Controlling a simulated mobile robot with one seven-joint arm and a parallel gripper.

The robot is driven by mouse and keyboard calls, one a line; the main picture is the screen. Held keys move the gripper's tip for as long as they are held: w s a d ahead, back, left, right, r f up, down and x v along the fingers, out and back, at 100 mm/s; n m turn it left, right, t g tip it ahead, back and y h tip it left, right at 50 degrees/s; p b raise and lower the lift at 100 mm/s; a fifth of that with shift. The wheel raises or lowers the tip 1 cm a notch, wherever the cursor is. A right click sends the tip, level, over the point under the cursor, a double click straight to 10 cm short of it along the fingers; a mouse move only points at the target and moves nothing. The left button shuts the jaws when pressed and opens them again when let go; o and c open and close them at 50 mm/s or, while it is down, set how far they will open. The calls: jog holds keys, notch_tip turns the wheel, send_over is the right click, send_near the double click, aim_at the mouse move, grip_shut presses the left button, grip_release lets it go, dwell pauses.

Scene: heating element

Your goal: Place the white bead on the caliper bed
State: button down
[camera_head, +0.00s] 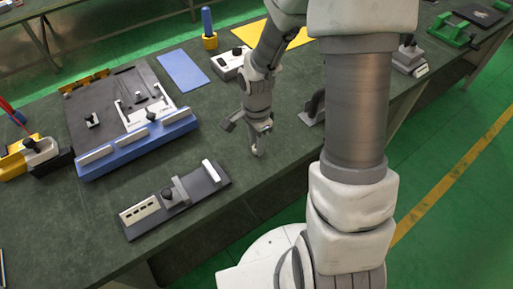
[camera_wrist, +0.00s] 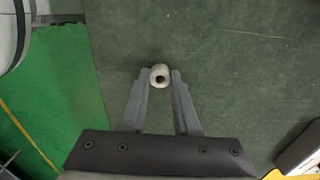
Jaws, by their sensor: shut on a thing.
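The white bead (camera_wrist: 160,75), a small round piece with a dark hole, is between my fingertips in the wrist view. My gripper (camera_wrist: 160,78) is shut on it, with one finger on each side. In the head view my gripper (camera_head: 257,151) points down over the green-grey bench top; the bead is too small to make out clearly there. What looks like the caliper bed (camera_head: 205,189) is a long dark base at front centre, left of and nearer than my gripper. It carries a white slotted block, a grey slider with a black knob, and a white end block.
A blue-fronted fixture (camera_head: 140,143) with a dark plate stands behind the bed. A yellow and black piece (camera_head: 15,160) is at far left. A blue mat (camera_head: 183,71) and a white box with a knob (camera_head: 228,65) lie behind. Bare bench (camera_head: 235,215) lies right of the bed.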

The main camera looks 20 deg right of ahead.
notch_tip(320, 180, up, 5)
jog(key=shift+f+p, duration=0.2)
jog(key=shift+p, duration=0.15)
jog(key=s+d+r+p, duration=0.1)
jog(key=s+d+r, duration=0.5)
jog(key=d, duration=0.4)
jog(key=shift+r, duration=0.25)
